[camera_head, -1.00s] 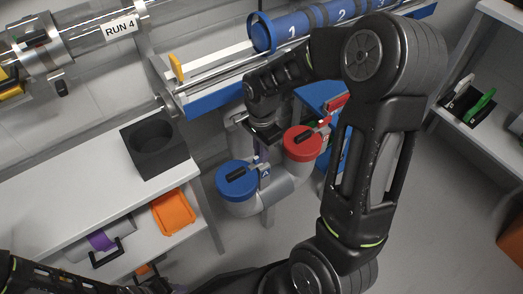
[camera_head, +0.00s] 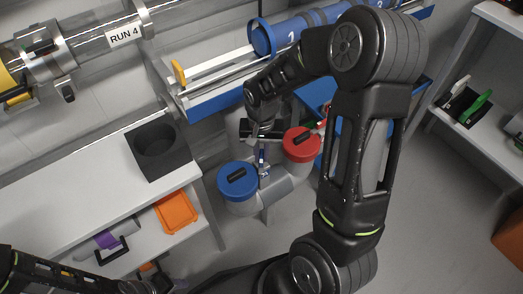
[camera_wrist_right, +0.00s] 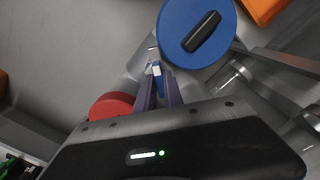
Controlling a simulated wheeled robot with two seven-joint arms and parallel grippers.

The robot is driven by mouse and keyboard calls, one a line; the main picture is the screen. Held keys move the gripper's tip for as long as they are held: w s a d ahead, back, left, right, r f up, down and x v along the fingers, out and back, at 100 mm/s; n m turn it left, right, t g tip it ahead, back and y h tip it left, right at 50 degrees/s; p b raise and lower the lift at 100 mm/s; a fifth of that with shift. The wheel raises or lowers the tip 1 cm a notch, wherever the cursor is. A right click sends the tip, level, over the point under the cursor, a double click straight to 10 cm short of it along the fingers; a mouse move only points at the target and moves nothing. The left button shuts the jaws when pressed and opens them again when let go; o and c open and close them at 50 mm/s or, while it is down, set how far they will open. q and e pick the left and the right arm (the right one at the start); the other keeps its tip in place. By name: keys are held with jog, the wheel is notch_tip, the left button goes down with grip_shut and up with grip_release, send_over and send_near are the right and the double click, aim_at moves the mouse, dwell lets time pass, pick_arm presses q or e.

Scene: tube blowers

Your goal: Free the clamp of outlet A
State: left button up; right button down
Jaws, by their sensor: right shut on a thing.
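Two grey outlets hang below the long rack. One has a blue cap (camera_head: 238,179) with a black grip, the other a red cap (camera_head: 301,145). The blue cap also shows in the wrist view (camera_wrist_right: 197,30), and the red cap's edge is at the left there (camera_wrist_right: 112,106). I cannot read which outlet is A. My right gripper (camera_head: 263,158) is beside the blue cap, between the two caps. Its fingers (camera_wrist_right: 157,82) are shut on a small blue and white clamp lever (camera_wrist_right: 156,68). The fingers partly hide the lever.
A black block with a round hollow (camera_head: 157,148) stands on the white bench at left. An orange tray (camera_head: 176,211) lies on the shelf below. The blue tube rack (camera_head: 290,38) is above the outlets. A shelf with green and white-handled items (camera_head: 468,104) is at right.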

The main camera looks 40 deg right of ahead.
aim_at(261, 155)
jog(key=n+p, duration=0.1)
jog(key=n, duration=0.3)
jog(key=shift+r+n, duration=0.1)
jog(key=shift+n, duration=0.2)
jog(key=shift+n+p, duration=0.55)
jog(key=shift+n, duration=0.85)
jog(key=c, duration=1.5)
grip_release()
jog(key=shift+o, duration=0.2)
jog(key=shift+r+p, duration=0.9)
jog(key=shift+r, duration=2.9)
